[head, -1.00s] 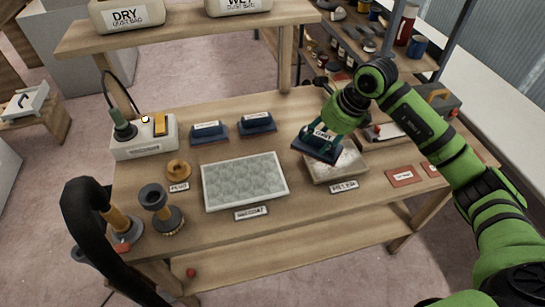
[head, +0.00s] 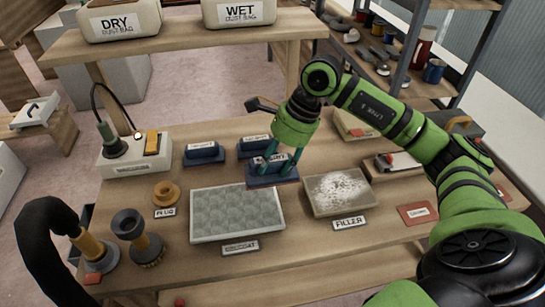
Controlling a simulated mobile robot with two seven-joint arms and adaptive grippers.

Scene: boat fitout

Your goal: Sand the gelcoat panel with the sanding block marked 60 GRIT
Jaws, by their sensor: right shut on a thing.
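My right gripper (head: 281,156) is shut on a dark blue sanding block (head: 262,180). The block's label is partly hidden by the fingers, so I cannot read its grit. The block is behind the far right corner of the gelcoat panel (head: 237,212), left of the filler panel; I cannot tell how far above the table it is. The gelcoat panel is pale grey-green with a mottled pattern and has a GELCOAT label at its front. Two other blue blocks stand at the back, one left (head: 204,155) and one beside the held block (head: 253,150). My left gripper is not in view.
The filler panel (head: 325,207) has white dust on top. A white box (head: 118,168) with an orange switch stands at the left. An orange ring (head: 166,192), a dark flanged tool (head: 138,235) and a black hose (head: 35,235) are at the front left. Red sheets (head: 417,213) lie right.

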